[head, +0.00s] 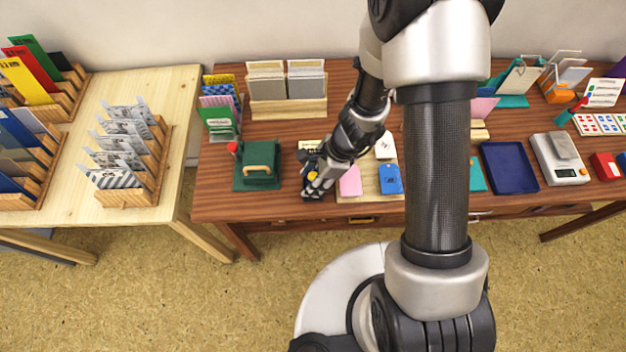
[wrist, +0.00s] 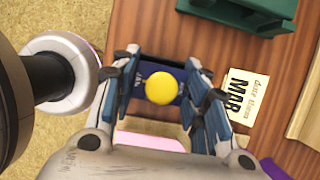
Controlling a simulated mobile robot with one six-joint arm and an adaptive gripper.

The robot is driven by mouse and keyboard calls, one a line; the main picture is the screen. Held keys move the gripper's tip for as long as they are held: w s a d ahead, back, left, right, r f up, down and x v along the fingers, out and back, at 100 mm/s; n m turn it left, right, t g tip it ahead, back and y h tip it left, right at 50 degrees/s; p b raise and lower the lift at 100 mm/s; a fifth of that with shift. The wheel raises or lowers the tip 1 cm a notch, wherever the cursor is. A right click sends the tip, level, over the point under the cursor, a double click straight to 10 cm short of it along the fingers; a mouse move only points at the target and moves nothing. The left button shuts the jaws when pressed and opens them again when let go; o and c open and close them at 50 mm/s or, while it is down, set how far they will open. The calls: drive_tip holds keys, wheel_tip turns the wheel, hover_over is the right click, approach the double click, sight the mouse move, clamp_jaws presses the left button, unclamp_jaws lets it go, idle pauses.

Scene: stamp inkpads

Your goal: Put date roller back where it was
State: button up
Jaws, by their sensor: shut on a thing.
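My gripper (head: 318,188) is low over the front of the brown desk, left of the pink pad. In the wrist view my gripper (wrist: 160,72) is shut on the date roller (wrist: 161,87), a dark blue block with a round yellow knob and pale lettering. The fingers stand on both sides of it. In the head view the gripper mostly hides it. I cannot tell whether it touches the desk. A card (wrist: 248,97) reading "date stamp" and "MAR" lies right of the gripper in the wrist view.
A green base with a wooden handle (head: 259,169) stands left of my gripper. A pink pad (head: 350,181) and a blue pad (head: 390,178) are close on its right. A wooden card holder (head: 288,108) stands behind. The desk's front edge is near.

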drive_tip(key=shift+f, duration=0.15)
drive_tip(key=o, duration=1.2)
drive_tip(key=shift+o, duration=0.2)
